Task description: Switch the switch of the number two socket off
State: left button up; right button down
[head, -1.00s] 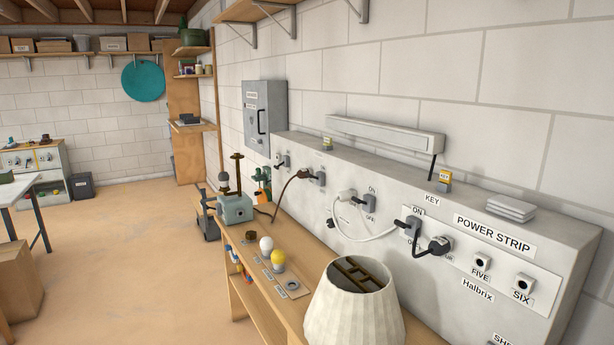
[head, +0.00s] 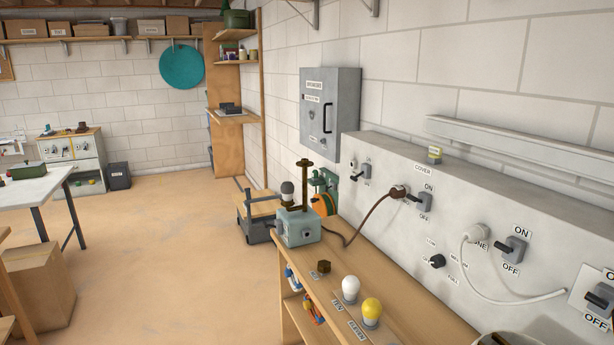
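The grey wall panel (head: 400,233) on the right carries several sockets and toggle switches. A brown plug (head: 398,191) sits in one socket, with a dark-levered switch (head: 416,200) beside it marked ON above and OFF below. A white plug (head: 475,233) sits further right, beside another ON/OFF switch (head: 512,248); the label under this plug is partly covered and seems to end in "NE". A further switch (head: 361,171) is at the panel's far left end. I cannot read a "two" label on any socket, and lever positions are unclear. Neither gripper is in view.
A wooden bench (head: 400,318) runs below the panel, holding a grey-green device (head: 298,227), a white bulb (head: 350,289) and a yellow bulb (head: 371,312). A grey breaker box (head: 330,107) hangs on the wall. A cardboard box (head: 40,288) stands left. The floor (head: 165,260) between is open.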

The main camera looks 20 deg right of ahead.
aim_at(413, 198)
jog(key=i+j+z, duration=0.1)
jog(key=i, duration=0.4)
jog(key=i+j+z, duration=0.1)
jog(key=i, duration=0.4)
jog(key=i+j, duration=0.2)
jog(key=i, duration=0.3)
jog(key=i+j+z, duration=0.15)
jog(key=i+z, duration=0.2)
jog(key=z, duration=0.15)
jog(key=i+j+z, duration=0.25)
jog(key=z, duration=0.25)
jog(key=i+j+z, duration=0.3)
jog(key=z, duration=0.2)
jog(key=i+j+z, duration=0.15)
jog(key=j+z, duration=0.35)
jog(key=i+j+z, duration=0.1)
jog(key=j+z, duration=0.15)
jog(key=j, duration=0.3)
